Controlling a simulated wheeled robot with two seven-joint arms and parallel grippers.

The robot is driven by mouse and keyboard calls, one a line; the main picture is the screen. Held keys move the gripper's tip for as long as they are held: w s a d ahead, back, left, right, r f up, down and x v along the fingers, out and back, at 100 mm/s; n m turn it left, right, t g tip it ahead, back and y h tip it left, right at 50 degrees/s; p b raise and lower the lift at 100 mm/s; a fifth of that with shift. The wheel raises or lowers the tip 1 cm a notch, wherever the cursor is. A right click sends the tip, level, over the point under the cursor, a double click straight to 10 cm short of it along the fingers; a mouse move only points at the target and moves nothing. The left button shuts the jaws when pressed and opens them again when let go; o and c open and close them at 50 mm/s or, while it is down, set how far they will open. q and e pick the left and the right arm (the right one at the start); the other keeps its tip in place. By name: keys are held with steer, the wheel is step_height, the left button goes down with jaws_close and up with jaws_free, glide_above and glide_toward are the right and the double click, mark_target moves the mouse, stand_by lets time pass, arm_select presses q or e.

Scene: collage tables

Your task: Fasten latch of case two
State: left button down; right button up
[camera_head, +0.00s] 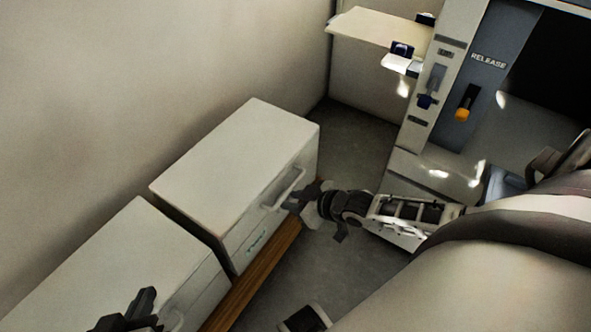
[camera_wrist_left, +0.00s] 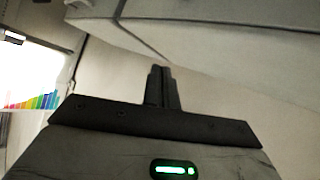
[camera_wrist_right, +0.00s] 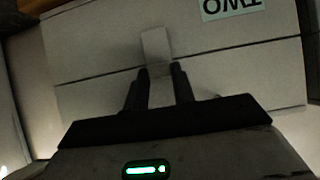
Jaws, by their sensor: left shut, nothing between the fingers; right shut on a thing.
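Case two (camera_head: 235,150) is a pale box at the back of the wall-side row, with its lid down. In the right wrist view its front (camera_wrist_right: 95,45) shows an upside-down "TWO" label (camera_wrist_right: 230,8) and a seam. A pale latch (camera_wrist_right: 155,45) crosses that seam. My right gripper (camera_head: 298,196) is at the case's front; its fingers (camera_wrist_right: 160,78) are shut on the latch's near end, partly hiding it. My left gripper (camera_head: 140,305) is shut and empty near the nearer case; its closed fingertips also show in the left wrist view (camera_wrist_left: 160,72).
A second pale case (camera_head: 135,250) stands in front of case two, with a narrow gap between. A wooden strip (camera_head: 255,280) runs along their front. A grey panel marked RELEASE (camera_head: 488,60) with a yellow-tipped lever (camera_head: 465,105) stands at right. Grey floor (camera_head: 345,140) lies between.

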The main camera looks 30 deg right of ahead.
steer(key=shift+w+r, duration=0.1)
steer(key=shift+w, duration=0.05)
steer(key=o, duration=1)
steer(key=shift+a, duration=0.1)
steer(key=shift+s+d+r+p, duration=0.2)
steer(key=shift+s+r+p, duration=0.1)
steer(key=shift+s, duration=0.1)
arm_select(q)
steer(key=shift+y, duration=0.6)
steer(key=r+p, duration=0.1)
steer(key=p, duration=0.1)
steer(key=a+r+p, duration=0.1)
steer(key=r+p, duration=0.1)
steer(key=s+a+r+p, duration=0.1)
steer(key=p, duration=0.1)
steer(key=shift+a+r, duration=0.25)
steer(key=shift+r, duration=0.1)
arm_select(e)
steer(key=v, duration=1.5)
steer(key=shift+f, duration=0.1)
